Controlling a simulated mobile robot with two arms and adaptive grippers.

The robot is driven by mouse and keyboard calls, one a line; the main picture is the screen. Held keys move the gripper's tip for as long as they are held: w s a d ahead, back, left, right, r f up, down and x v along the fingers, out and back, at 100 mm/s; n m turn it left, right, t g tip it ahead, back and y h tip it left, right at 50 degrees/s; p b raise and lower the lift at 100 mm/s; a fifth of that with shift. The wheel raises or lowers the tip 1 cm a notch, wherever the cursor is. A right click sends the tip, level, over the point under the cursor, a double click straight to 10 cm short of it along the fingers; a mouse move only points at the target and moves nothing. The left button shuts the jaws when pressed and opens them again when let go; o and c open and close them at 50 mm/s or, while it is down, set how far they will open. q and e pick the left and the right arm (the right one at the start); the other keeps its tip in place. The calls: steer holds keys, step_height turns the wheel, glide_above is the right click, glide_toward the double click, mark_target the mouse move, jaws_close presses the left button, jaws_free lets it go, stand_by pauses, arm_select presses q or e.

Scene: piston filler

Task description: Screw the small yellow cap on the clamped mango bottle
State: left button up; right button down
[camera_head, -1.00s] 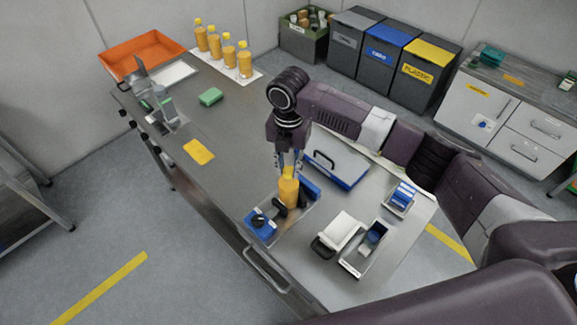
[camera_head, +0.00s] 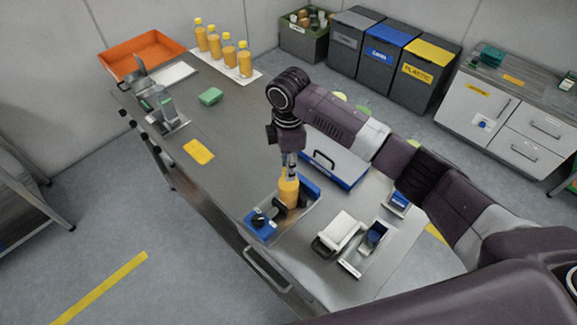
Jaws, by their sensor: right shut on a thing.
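The mango bottle (camera_head: 288,194) stands upright in the blue clamp (camera_head: 309,188) on a metal plate near the table's front edge. It is filled with orange-yellow liquid. My right gripper (camera_head: 289,172) points straight down over the bottle's neck, its fingers at the top of the bottle. It is shut on the small yellow cap, which is mostly hidden between the fingers. I cannot tell how far the cap sits on the thread. My left gripper is not in view.
Several capped bottles (camera_head: 228,54) stand on a white mat at the back. The table left of the clamp, around a yellow cloth (camera_head: 198,151), is mostly free.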

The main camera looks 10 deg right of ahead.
steer(key=shift+m, duration=0.3)
steer(key=c, duration=1.6)
jaws_free()
steer(key=n, duration=1.5)
steer(key=shift+c, duration=0.6)
